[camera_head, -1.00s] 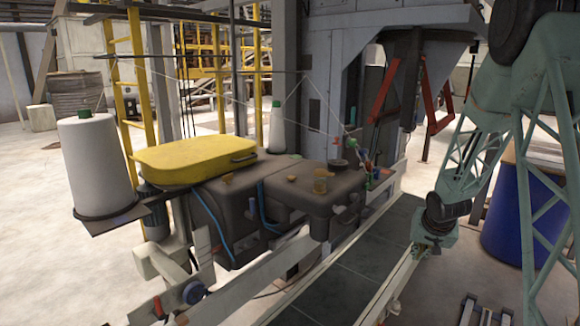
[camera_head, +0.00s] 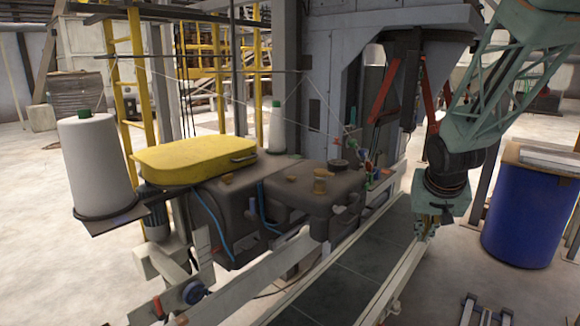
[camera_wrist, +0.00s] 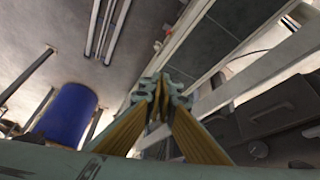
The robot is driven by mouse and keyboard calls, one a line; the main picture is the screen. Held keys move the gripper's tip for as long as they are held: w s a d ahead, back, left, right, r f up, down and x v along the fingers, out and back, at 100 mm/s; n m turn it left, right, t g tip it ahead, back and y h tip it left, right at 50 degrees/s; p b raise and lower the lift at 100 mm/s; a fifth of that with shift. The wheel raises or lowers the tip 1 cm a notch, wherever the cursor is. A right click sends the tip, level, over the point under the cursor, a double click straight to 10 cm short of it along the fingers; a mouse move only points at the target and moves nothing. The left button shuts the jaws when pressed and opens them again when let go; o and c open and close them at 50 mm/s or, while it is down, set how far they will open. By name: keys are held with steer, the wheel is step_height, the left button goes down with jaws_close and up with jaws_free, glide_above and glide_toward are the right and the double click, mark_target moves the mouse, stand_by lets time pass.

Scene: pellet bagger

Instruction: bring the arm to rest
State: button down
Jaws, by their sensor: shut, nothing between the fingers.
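My gripper (camera_head: 424,228) hangs pointing down over the right side of the bagging machine's conveyor, in the head view. It is empty. In the wrist view its yellowish fingers (camera_wrist: 162,90) come together at the tips, with nothing between them. My green lattice arm comes down from the upper right. The dark conveyor belt (camera_head: 345,290) runs beside and below the gripper, with a pale rail (camera_head: 400,275) along its near side. I cannot tell the exact gap between the fingertips and the rail.
A blue drum (camera_head: 528,215) stands right of the gripper; it also shows in the wrist view (camera_wrist: 66,117). The brown sewing head (camera_head: 315,190), yellow cover (camera_head: 195,158) and white thread cone (camera_head: 95,160) stand left of the belt.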

steer(key=s+a+r, duration=0.3)
steer(key=s+r, duration=0.1)
steer(key=s, duration=0.3)
steer(key=s+a+r+n, duration=0.1)
steer(key=s+a+r, duration=0.25)
steer(key=s, duration=0.35)
steer(key=s+a+r, duration=0.3)
steer(key=s+r, duration=0.2)
steer(key=s, duration=0.2)
steer(key=s+a+r+n+y, duration=0.1)
steer(key=s+a, duration=0.2)
steer(key=s, duration=0.9)
steer(key=s+a+r+n+g+y, duration=0.1)
steer(key=s+a, duration=0.3)
steer(key=s, duration=0.8)
steer(key=shift+a, duration=0.3)
steer(key=shift+a, duration=0.1)
